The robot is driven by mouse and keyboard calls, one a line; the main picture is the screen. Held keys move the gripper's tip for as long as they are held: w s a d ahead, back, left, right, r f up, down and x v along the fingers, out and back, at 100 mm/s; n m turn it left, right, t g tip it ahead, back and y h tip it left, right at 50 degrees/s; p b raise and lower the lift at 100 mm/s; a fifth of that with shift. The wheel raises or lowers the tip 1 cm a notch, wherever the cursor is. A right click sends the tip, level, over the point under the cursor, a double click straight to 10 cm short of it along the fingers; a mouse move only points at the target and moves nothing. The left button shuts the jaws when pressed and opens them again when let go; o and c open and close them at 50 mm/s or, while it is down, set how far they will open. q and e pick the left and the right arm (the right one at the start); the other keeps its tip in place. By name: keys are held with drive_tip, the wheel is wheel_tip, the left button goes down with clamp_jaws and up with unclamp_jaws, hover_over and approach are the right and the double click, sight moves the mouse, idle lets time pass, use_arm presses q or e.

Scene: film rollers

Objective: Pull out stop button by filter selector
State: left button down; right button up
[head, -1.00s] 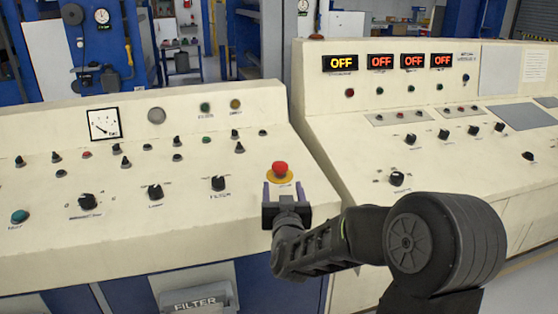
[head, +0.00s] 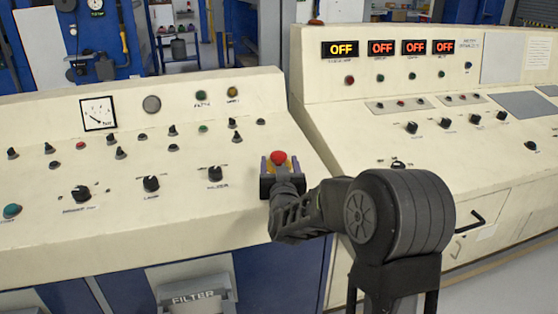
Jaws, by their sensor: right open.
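The red mushroom-shaped stop button (head: 278,157) sits on a yellow base near the right end of the left cream console. The filter selector (head: 215,173), a black rotary knob, is to its left; its small label is hard to read. My right gripper (head: 278,165) is open at the button, with one purple finger on each side of it. The gripper hides most of the yellow base. I cannot tell whether the fingers touch the button. My left gripper is not in view.
Other black knobs (head: 151,184) and small buttons spread over the left console (head: 60,230). The right console (head: 480,150), with lit OFF displays (head: 382,47), stands close beside it. A grey FILTER handle plate (head: 194,297) is below on the blue front.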

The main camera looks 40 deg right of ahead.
drive_tip(key=shift+x, duration=1.25)
clamp_jaws()
